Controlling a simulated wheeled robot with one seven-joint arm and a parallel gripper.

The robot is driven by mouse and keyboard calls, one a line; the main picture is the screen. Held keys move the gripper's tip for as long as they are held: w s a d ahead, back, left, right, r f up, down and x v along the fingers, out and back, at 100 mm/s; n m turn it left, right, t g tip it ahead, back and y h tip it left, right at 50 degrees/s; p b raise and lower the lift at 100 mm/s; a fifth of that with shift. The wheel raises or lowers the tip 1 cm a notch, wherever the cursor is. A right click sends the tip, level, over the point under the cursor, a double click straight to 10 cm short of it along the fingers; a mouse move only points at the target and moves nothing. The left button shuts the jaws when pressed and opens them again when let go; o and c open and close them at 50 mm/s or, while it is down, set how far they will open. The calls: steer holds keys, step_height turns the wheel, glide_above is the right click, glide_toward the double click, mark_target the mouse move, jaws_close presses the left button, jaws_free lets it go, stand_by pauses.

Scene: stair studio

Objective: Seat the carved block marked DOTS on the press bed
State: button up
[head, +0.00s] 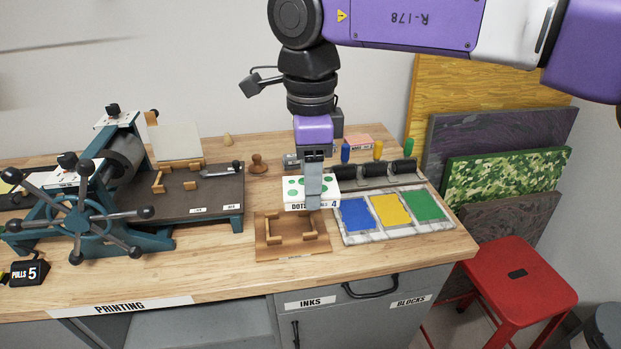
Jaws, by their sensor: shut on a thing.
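The carved block marked DOTS (297,204) is white with green dots on its top and a label on its front edge. My gripper (313,193) is shut on this block near its right end, pointing down. The block is held over or just behind a wooden tray with raised corner stops (293,251); the exact gap cannot be told. The press (120,165) stands at the left with a spoked wheel and a roller. Its dark flat bed (218,186) reaches to the right, with small wooden corner stops on it, and looks empty of blocks.
An ink slab (437,225) with blue, yellow and green patches lies right of the wooden tray, with dark rollers (404,167) behind it. A wooden-handled stamp (258,163) stands behind. A counter marked PULLS 5 (30,272) sits at left. A red stool (519,277) is at right.

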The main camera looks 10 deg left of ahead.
steer(key=s+d+f+n, duration=0.3)
steer(key=d+f+n, duration=0.2)
steer(key=d+f, duration=0.3)
steer(key=s+d+f+n, duration=0.3)
steer(key=d+f+n, duration=0.2)
steer(key=f, duration=0.8)
steer(key=s+d+f+n, duration=0.3)
steer(key=d+f+n, duration=0.2)
steer(key=d+f, duration=0.6)
steer(key=shift+d+f+n, duration=0.15)
steer(key=shift+d+n, duration=0.1)
steer(key=shift+n, duration=0.05)
